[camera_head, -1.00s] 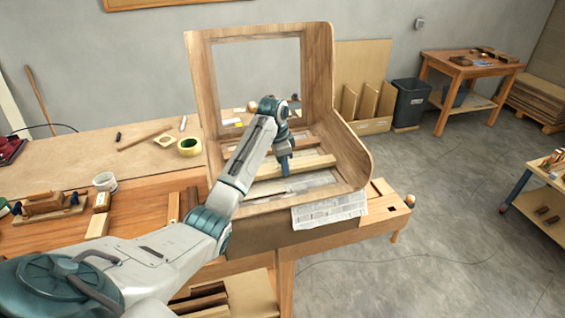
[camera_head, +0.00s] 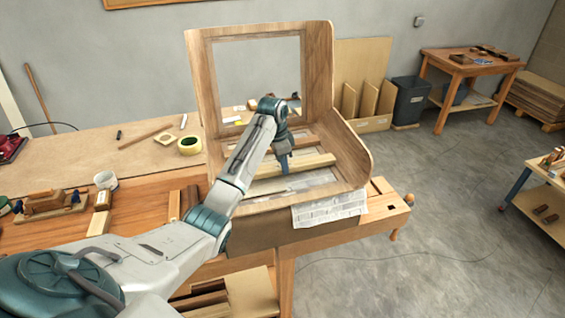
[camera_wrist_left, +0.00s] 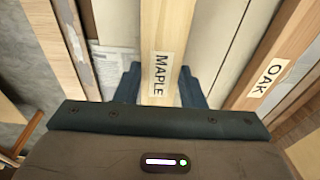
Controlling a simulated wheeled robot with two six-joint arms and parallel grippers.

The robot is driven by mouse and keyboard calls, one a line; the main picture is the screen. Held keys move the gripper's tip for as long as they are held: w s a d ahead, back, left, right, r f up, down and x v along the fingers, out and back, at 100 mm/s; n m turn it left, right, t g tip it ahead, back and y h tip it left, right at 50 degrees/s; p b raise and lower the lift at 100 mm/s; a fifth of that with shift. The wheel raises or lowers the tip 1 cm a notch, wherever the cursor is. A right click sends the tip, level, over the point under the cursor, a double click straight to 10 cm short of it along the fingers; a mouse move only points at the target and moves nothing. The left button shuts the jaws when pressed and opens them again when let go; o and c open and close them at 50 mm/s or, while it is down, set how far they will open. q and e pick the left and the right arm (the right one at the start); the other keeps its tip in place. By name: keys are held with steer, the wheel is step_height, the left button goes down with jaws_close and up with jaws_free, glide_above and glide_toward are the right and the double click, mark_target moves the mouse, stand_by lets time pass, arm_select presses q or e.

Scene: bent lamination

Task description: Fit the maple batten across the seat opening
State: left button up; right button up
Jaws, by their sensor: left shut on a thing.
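The maple batten (camera_wrist_left: 165,50), pale and labelled MAPLE, is between the fingers of my left gripper (camera_wrist_left: 160,92), which is shut on it. In the head view the pale batten (camera_head: 314,162) lies crosswise over the seat opening of the bent wooden seat shell (camera_head: 350,152), with my left gripper (camera_head: 284,161) over its middle. Whether its ends rest on the seat frame I cannot tell. A darker batten labelled OAK (camera_wrist_left: 273,65) runs beside it, apart from it, on the right of the wrist view. My right gripper is not in view.
The shell stands on a workbench (camera_head: 60,235) with newspaper (camera_head: 330,209) at its front edge. A dark bin (camera_head: 410,100) stands on the floor behind right.

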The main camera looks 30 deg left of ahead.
arm_select(q)
steer(key=shift+f, duration=0.5)
stand_by(0.4)
steer(key=o, duration=1.2)
steer(key=shift+c, duration=0.2)
steer(key=shift+r, duration=0.1)
